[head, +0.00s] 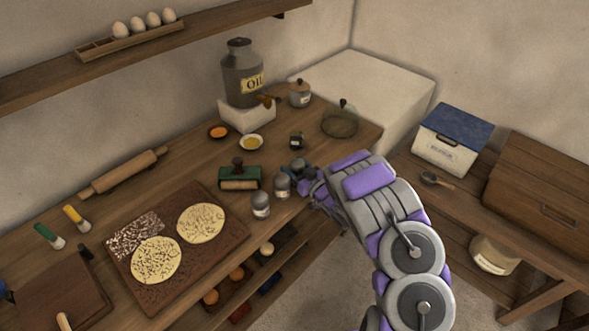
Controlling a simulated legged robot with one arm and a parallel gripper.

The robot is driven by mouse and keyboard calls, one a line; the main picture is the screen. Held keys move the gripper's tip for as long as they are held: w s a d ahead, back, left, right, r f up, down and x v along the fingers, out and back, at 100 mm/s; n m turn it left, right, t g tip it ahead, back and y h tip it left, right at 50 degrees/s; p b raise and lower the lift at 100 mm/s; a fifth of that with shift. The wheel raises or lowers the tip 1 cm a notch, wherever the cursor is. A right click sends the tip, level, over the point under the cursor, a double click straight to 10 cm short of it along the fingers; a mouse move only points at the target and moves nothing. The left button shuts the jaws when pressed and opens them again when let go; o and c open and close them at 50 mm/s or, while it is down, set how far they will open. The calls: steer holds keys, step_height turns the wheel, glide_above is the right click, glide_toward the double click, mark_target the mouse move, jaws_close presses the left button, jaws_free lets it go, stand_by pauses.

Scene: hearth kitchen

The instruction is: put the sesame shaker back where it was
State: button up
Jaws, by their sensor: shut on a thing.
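My gripper (296,177) is at the right front edge of the wooden worktop. It is shut on a small grey shaker (282,188), which I take to be the sesame shaker; its label is too small to read. The shaker looks upright, at or just above the worktop; I cannot tell if it touches. A second grey shaker (261,205) with a pale label stands just to its left, nearer the front edge. Flatbreads speckled with seeds lie on a brown board (233,236), with loose seeds at its upper left.
A green-topped press (239,176) stands just left of the shakers. A small dark jar (297,140), a yellow-filled dish (251,143) and a glass dome (340,121) are behind. A shelf under the worktop holds several fruits. Bare wood shows between jar and dome.

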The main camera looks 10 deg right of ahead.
steer(key=shift+d, duration=1.15)
steer(key=o, duration=1.1)
steer(key=shift+a, duration=1)
steer(key=shift+o, duration=0.2)
steer(key=shift+d, duration=0.35)
steer(key=p+v, duration=0.2)
steer(key=v, duration=0.9)
steer(key=w+d+r+m+g+h, duration=0.1)
steer(key=d+r+g+h, duration=0.1)
steer(key=d+r+h, duration=0.3)
steer(key=w+d+r+g+h, duration=0.1)
steer(key=d+r+h, duration=0.1)
steer(key=d+h, duration=0.35)
steer(key=s+d+r+m+g+h, duration=0.2)
steer(key=s+d+r+m+g, duration=0.2)
steer(key=s+r, duration=0.35)
steer(key=s+a+r+g+y, duration=0.1)
steer(key=s+a, duration=0.5)
steer(key=s, duration=0.6)
steer(key=s+a+r+g+y, duration=0.2)
steer(key=s+a+r+g, duration=0.2)
steer(key=s, duration=0.9)
steer(key=s+a+r+g+y, duration=0.1)
steer(key=s+a+r+g, duration=0.2)
steer(key=s+a, duration=0.6)
steer(key=s+g, duration=0.2)
steer(key=s, duration=0.1)
steer(key=shift+s+a+g, duration=0.3)
steer(key=shift+g, duration=0.1)
